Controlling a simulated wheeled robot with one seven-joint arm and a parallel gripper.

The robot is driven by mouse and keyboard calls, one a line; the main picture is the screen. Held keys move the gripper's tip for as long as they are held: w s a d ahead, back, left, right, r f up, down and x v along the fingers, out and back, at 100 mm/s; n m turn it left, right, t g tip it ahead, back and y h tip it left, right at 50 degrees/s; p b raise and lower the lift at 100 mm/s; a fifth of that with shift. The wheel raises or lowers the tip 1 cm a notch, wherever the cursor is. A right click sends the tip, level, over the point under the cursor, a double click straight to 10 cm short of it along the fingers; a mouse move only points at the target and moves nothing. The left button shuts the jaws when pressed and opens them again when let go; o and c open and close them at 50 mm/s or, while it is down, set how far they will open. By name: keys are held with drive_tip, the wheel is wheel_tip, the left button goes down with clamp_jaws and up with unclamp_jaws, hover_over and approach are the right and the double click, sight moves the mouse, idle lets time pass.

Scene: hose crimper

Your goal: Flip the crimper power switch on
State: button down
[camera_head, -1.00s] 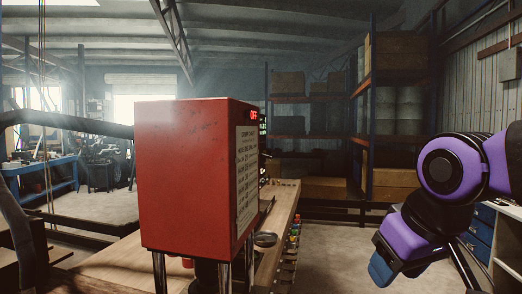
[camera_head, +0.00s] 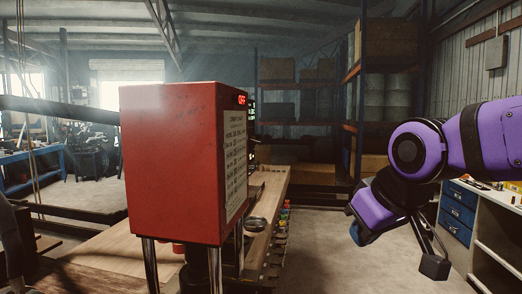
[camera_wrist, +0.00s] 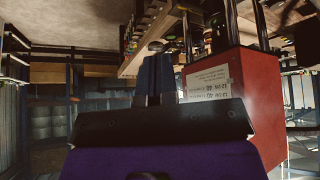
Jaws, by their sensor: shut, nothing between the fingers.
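The crimper (camera_head: 172,165) is a red box on chrome posts over the wooden bench, left of centre in the head view. A small red display reading OFF (camera_head: 242,100) glows at the top of its right face, above a printed chart (camera_head: 235,165). In the wrist view, which is upside down, the red crimper (camera_wrist: 258,95) stands at the right with its chart. My gripper (camera_wrist: 155,62) shows there as blue fingers, shut and empty, apart from the crimper. In the head view my arm is right of the crimper. I cannot make out the power switch.
The wooden bench (camera_head: 100,250) runs back under the crimper, with a round dish (camera_head: 256,224) and several small coloured parts along its right edge. Open floor (camera_head: 318,235) lies right of the bench. A white bench with blue drawers (camera_head: 456,212) stands at the far right.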

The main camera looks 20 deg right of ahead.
drive_tip(key=w+r+n+t, duration=0.2)
drive_tip(key=w+n+t, duration=0.85)
drive_tip(key=w, duration=1.75)
drive_tip(key=w+a+f+n+t+y, duration=0.3)
drive_tip(key=n+t, duration=0.4)
drive_tip(key=n, duration=0.4)
drive_tip(key=shift+w+a+t+y, duration=0.4)
drive_tip(key=shift+w+y, duration=0.4)
drive_tip(key=shift+y, duration=0.5)
drive_tip(key=shift+r, duration=0.15)
approach(255, 141)
drive_tip(key=w+a+r, duration=0.1)
drive_tip(key=w+a, duration=0.1)
drive_tip(key=a, duration=0.1)
drive_tip(key=shift+w+d+r, duration=0.55)
drive_tip(key=shift+w+r, duration=0.05)
drive_tip(key=shift+w, duration=0.1)
drive_tip(key=shift+w+d+r, duration=0.5)
drive_tip(key=shift+w+r, duration=0.05)
drive_tip(key=shift+w, duration=0.15)
